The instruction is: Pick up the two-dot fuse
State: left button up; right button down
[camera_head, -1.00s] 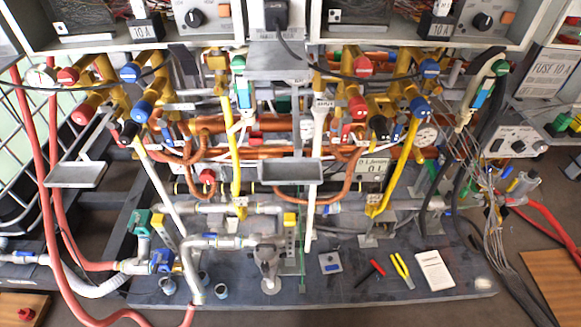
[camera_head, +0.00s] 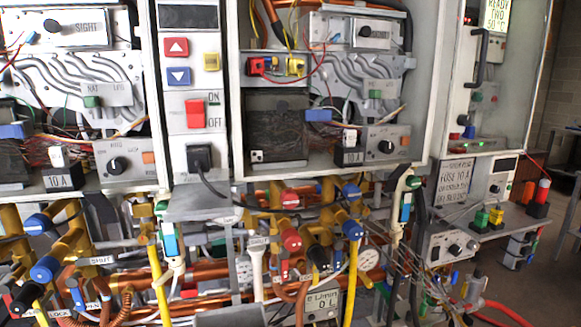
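On a grey shelf (camera_head: 515,222) at the right stand small coloured pieces that look like fuses in dark holders. One is green (camera_head: 480,218), one is yellow (camera_head: 496,215), and a taller one is red and white (camera_head: 542,192). They are too small to tell which has two dots. White fuse-like blocks marked 10 A also sit in the open cabinets, one at lower left (camera_head: 59,167) and one in the middle (camera_head: 350,146). Neither of my grippers is in view.
A placard reading FUSE 10 A (camera_head: 454,183) hangs beside the shelf. Open cabinets with wiring fill the upper view. Below them are dense copper pipes, valves and a black cable (camera_head: 212,182). Open floor lies at the far right.

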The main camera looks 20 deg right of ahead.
aim_at(350, 133)
jog(key=l+u, duration=0.35)
jog(key=l, duration=1.15)
jog(key=i, duration=0.05)
